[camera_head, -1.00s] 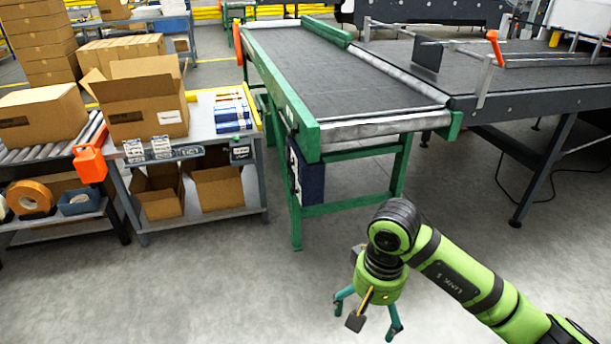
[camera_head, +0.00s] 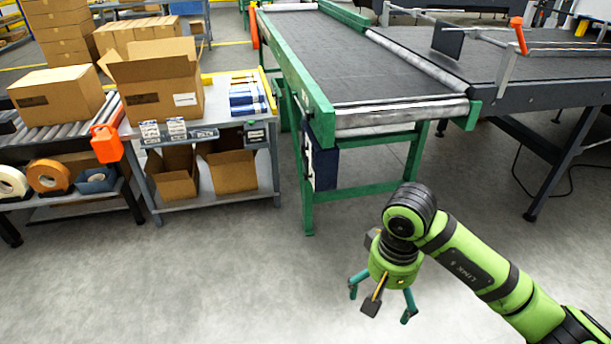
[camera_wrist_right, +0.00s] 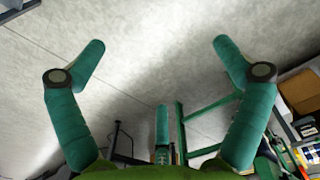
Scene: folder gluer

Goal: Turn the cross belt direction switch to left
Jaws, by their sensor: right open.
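The cross belt (camera_head: 375,55) is a dark belt in a green frame, ahead of me in the head view. A dark blue box (camera_head: 322,167) hangs below the near end of its left rail. I cannot make out a direction switch or its setting. My right gripper (camera_head: 381,303) is open and empty above the floor, in front of the belt's near end and apart from it. In the right wrist view its fingers (camera_wrist_right: 160,45) are spread with bare floor between them. My left gripper is not in view.
A workbench (camera_head: 215,135) with an open carton (camera_head: 150,95) stands left of the belt, an orange container (camera_head: 107,143) at its edge. A dark conveyor table (camera_head: 545,80) adjoins the belt on the right. Grey floor (camera_head: 220,270) in front is clear.

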